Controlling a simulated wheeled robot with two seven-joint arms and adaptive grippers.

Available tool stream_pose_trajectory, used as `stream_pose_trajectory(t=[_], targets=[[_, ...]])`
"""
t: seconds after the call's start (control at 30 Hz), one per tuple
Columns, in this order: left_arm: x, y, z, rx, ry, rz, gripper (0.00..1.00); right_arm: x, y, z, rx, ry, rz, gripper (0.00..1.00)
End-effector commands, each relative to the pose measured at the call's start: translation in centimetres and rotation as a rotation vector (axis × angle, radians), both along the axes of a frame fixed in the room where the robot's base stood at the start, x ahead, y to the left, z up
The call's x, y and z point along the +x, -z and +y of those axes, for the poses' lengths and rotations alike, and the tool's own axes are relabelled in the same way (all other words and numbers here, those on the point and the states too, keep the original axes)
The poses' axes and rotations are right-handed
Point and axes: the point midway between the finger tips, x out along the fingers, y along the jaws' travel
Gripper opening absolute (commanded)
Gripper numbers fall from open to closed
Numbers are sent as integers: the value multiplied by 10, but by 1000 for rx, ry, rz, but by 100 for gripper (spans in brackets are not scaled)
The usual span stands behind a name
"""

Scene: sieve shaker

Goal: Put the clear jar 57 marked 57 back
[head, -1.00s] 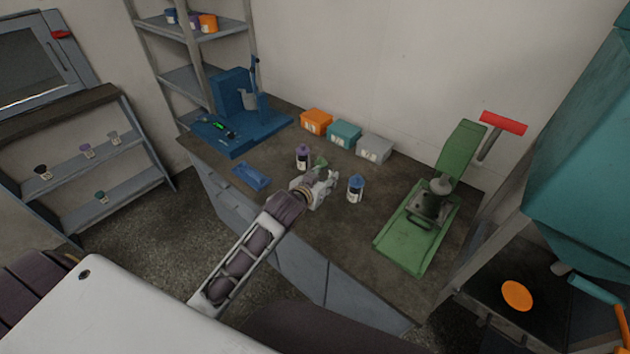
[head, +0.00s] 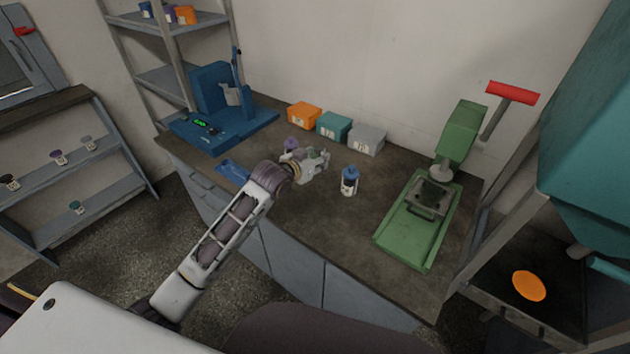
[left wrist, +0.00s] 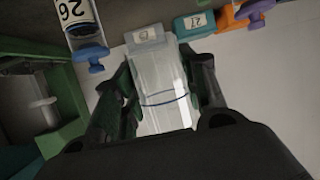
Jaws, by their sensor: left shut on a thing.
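My left gripper (head: 318,160) is over the middle of the counter, between a purple-capped bottle and a blue-capped bottle. In the left wrist view, its fingers (left wrist: 160,95) are shut on a clear jar (left wrist: 163,88) with a dark line around it. No mark 57 is readable on the jar. In the head view the jar is too small and covered to make out. My right gripper is not in view.
The blue-capped bottle (head: 349,181) and purple-capped bottle (head: 291,145) stand near the gripper. Orange (head: 304,115), teal (head: 334,125) and grey (head: 366,139) boxes line the wall. A blue machine (head: 215,115), green press (head: 420,215) and left rack (head: 110,190) with small jars flank the counter.

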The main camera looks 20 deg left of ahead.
Motion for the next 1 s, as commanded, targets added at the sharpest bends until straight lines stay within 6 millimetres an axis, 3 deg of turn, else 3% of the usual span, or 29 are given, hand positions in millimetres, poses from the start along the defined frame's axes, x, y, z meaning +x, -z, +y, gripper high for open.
stream_pose_trajectory(t=[0.33,1.0], targets=[[26,10,3,1,43,-2,15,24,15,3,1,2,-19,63],[69,12,19,0,105,-2,15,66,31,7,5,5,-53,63]])
